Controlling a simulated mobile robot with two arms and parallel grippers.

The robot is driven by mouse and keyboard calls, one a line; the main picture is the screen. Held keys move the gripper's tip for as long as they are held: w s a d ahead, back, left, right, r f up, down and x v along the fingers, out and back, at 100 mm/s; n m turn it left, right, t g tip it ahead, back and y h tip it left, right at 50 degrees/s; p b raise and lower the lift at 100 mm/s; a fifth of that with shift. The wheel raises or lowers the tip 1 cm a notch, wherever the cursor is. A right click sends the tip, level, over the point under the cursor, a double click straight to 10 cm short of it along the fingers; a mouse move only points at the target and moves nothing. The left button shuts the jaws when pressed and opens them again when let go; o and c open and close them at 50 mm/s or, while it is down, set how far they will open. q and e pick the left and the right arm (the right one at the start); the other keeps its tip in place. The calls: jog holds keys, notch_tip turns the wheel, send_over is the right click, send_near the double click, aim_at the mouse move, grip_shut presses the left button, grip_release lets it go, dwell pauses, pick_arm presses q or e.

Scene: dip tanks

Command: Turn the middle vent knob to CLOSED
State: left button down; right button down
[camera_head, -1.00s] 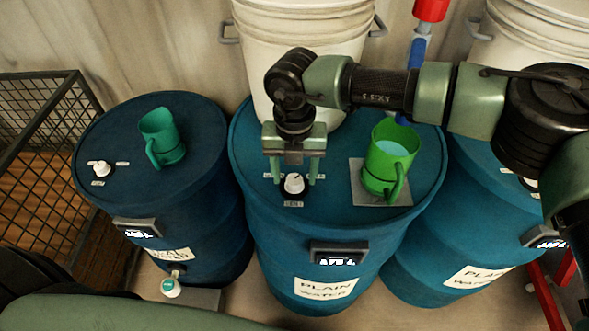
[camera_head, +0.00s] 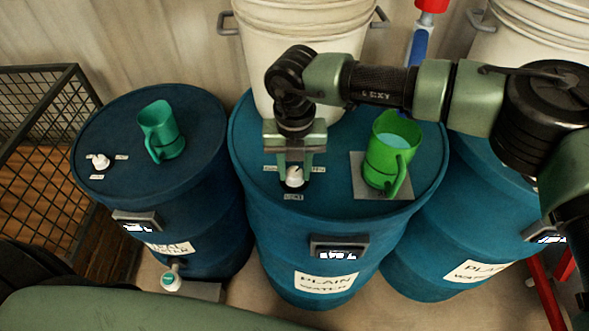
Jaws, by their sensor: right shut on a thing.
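The middle vent knob (camera_head: 294,176) is a white knob on a black base on top of the middle blue drum (camera_head: 262,195). Small labels sit to its left, right and front; their text is too small to read. My right gripper (camera_head: 295,172) comes down from above and is shut on the knob, one finger on each side. The knob's pointer direction is hard to tell between the fingers. My left gripper is not in view.
A green jug (camera_head: 391,150) with liquid stands on a grey plate (camera_head: 372,197) just right of my gripper. A white bucket (camera_head: 250,55) stands behind. The left drum (camera_head: 105,130) carries a teal jug (camera_head: 160,132) and another white knob (camera_head: 100,161).

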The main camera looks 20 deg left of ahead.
jog(key=n+b, duration=0.7)
jog(key=b, duration=0.2)
jog(key=shift+f+b, duration=0.2)
jog(key=shift+b, duration=0.1)
jog(key=n+b, duration=0.2)
jog(key=n, duration=0.3)
jog(key=shift+r+b, duration=0.15)
jog(key=shift+b, duration=0.2)
jog(key=shift+n+b, duration=0.4)
jog(key=shift+n, duration=0.8)
jog(key=shift+r+n+b, duration=0.1)
jog(key=shift+n+b, duration=0.2)
jog(key=shift+n, duration=1.2)
jog(key=c, duration=1)
grip_release()
jog(key=shift+o, duration=0.2)
jog(key=shift+r, duration=0.15)
